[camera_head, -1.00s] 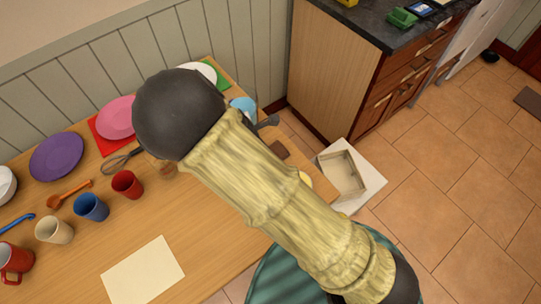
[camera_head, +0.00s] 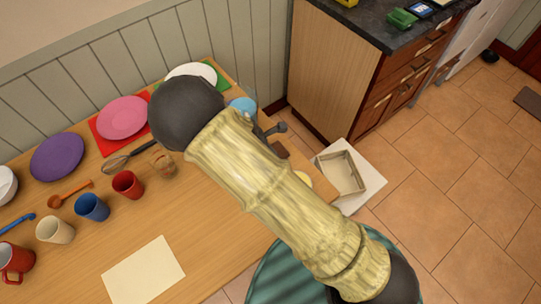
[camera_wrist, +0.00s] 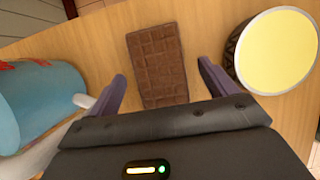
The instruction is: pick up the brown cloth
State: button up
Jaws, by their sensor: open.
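The brown cloth (camera_wrist: 158,65) lies flat on the wooden table in the wrist view, a dark brown rectangle with a grid of squares. In the head view a small part of the brown cloth (camera_head: 281,150) shows near the table's right end, partly hidden by my arm. My gripper (camera_wrist: 161,68) is open and empty above it, with one finger to each side of the cloth in the picture. The cloth's near end is hidden by the gripper body. The height between fingers and cloth is hard to tell.
A light blue mug (camera_wrist: 40,100) stands left of the cloth and a round, yellow-topped container (camera_wrist: 278,50) stands close on the right. Plates, cups and a whisk (camera_head: 125,158) occupy the table's left part. An open box (camera_head: 341,173) is beyond the table's right end.

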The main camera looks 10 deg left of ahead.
dwell(0.3)
jog(key=c, duration=1.1)
notch_tip(320, 180, up, 10)
dwell(0.3)
jog(key=shift+o, duration=0.5)
